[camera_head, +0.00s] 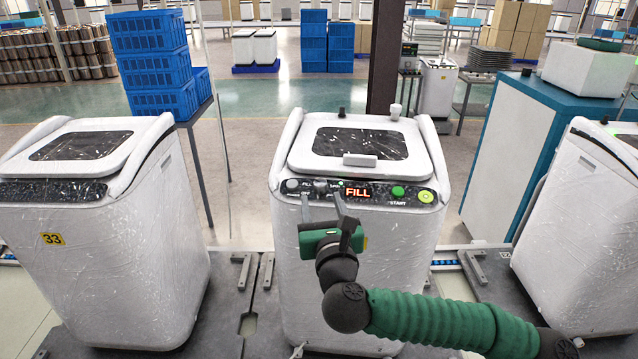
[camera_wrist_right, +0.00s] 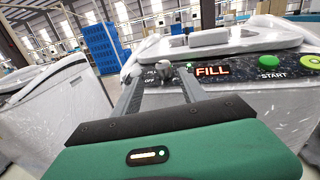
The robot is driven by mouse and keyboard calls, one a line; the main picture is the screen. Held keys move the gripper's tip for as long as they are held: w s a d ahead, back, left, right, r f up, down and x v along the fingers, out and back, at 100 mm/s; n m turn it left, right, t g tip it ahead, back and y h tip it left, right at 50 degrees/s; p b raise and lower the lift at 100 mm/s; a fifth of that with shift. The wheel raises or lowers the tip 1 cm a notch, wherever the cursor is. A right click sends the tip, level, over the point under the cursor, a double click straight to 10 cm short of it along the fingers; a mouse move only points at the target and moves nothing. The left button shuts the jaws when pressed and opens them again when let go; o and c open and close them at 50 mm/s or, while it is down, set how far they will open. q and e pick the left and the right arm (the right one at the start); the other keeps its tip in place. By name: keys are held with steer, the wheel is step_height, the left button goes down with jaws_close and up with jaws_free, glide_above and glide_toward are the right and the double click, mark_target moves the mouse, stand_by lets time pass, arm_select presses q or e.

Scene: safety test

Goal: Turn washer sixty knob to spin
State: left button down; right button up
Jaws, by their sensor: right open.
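The white washer (camera_head: 400,250) stands in the middle, with a dark control panel across its front. Its display (camera_head: 357,193) reads FILL in red. To the right of the display are a green START button (camera_head: 398,191) and a yellow-green button (camera_head: 426,196). The selector knob (camera_wrist_right: 166,72) sits left of the display in the right wrist view, beside FILL and OFF labels. My right gripper (camera_head: 322,198) is open, its fingers reaching up to the panel either side of the knob. Contact cannot be told. My left gripper is out of view.
A washer marked 33 (camera_head: 90,240) stands left and another washer (camera_head: 590,230) stands right. Stacked blue crates (camera_head: 150,65) are behind on the left. A teal-and-white cabinet (camera_head: 530,130) is behind on the right. Free gaps lie between the washers.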

mark_target(322, 189)
steer(key=w, duration=0.3)
steer(key=w+p, duration=0.1)
steer(key=w, duration=0.1)
steer(key=shift+w+d, duration=0.1)
steer(key=shift+d, duration=0.3)
steer(key=shift+a, duration=0.6)
steer(key=c, duration=0.5)
steer(key=shift+d, duration=0.35)
jaws_close()
